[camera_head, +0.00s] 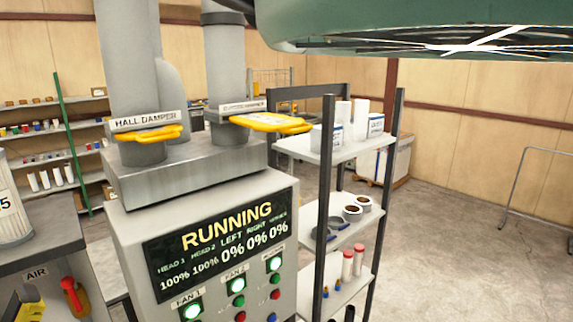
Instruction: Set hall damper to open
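The hall damper is a grey duct collar labelled "HALL DAMPER" (145,120), on the metal box at the left. Its yellow handle (152,134) lies crosswise over the front of the collar, below the label. A second damper with a less legible label (241,106) stands to the right. Its longer yellow handle (270,122) sticks out to the right. I cannot tell from this view whether either damper is open or shut. My gripper is not clearly visible in this view.
Below the dampers, a control panel screen (224,246) reads "RUNNING", with percentages and lit buttons under it. A shelf rack (333,155) with white containers stands close on the right. A large green rounded object (420,32) hangs across the top right. Floor at the right is mostly clear.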

